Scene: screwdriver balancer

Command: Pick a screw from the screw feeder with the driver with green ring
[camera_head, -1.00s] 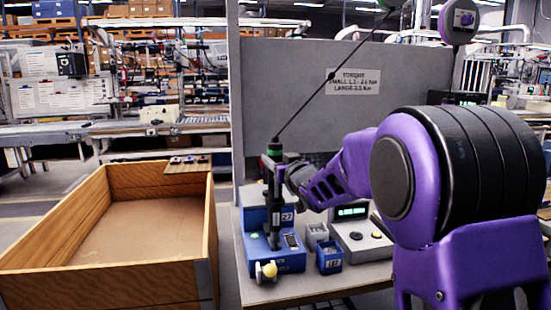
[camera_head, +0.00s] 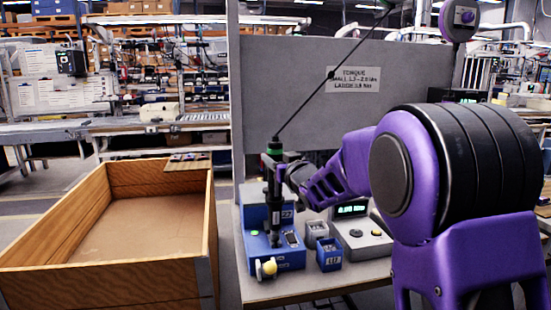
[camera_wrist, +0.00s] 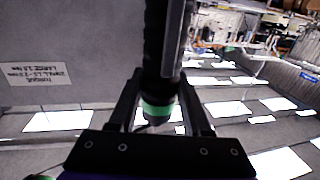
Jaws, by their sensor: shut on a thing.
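The driver with the green ring (camera_head: 274,149) hangs upright on a black cable at the front of the bench. My gripper (camera_head: 277,172) is shut around its black body, below the ring. In the wrist view the driver (camera_wrist: 157,60) stands between the two fingers of my gripper (camera_wrist: 160,95), and the green ring (camera_wrist: 157,108) shows near them. The blue screw feeder (camera_head: 290,258) stands on the bench directly under the driver. The driver's lower end reaches down to the feeder's top; whether it touches a screw is too small to tell.
Small blue and grey bins (camera_head: 329,256) stand just right of the feeder. A grey panel (camera_head: 290,80) rises behind the bench. A large wooden crate (camera_head: 110,270) stands to the left.

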